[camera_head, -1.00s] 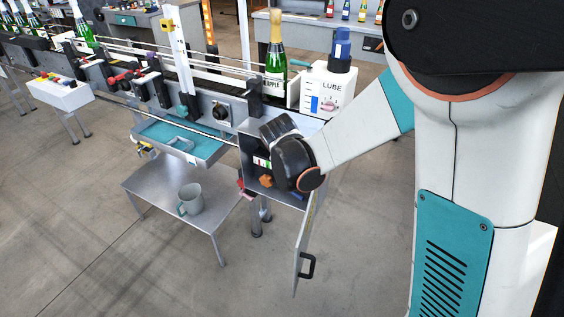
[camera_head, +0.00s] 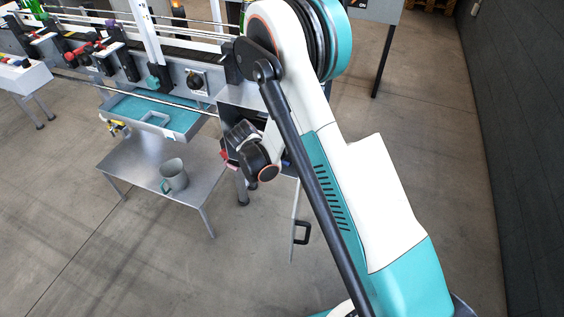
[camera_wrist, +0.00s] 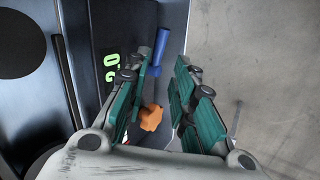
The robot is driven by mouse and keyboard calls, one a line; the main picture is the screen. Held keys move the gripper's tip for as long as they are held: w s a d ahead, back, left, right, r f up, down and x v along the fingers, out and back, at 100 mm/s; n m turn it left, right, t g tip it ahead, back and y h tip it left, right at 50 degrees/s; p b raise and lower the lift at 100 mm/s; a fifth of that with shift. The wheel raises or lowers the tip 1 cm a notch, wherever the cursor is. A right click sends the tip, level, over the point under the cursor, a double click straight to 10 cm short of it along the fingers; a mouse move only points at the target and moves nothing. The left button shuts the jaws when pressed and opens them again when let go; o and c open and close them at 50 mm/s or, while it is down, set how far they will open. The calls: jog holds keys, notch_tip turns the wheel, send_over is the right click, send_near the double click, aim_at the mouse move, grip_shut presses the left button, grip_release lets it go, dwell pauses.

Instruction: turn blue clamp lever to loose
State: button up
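My gripper (camera_wrist: 168,60) is in the wrist view, its two teal-padded fingers apart with a gap between them. A slim blue handle (camera_wrist: 158,52) shows beyond the gap, close to the left fingertip. I cannot tell whether it is the blue clamp lever, or whether the finger touches it. An orange knob (camera_wrist: 151,117) lies lower between the fingers. In the head view my wrist (camera_head: 255,155) is in front of the open metal box and hides most of its inside; the fingertips are hidden there.
The box's door (camera_head: 295,225) hangs open below my wrist. A metal side table (camera_head: 140,170) with a grey mug (camera_head: 173,177) stands to the left. A teal tray (camera_head: 155,112) is under the conveyor. A dark panel (camera_wrist: 118,40) with green digits is left of the fingers. Open floor lies right.

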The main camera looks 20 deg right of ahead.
jog(key=b+x, duration=0.3)
jog(key=x, duration=0.7)
grip_shut()
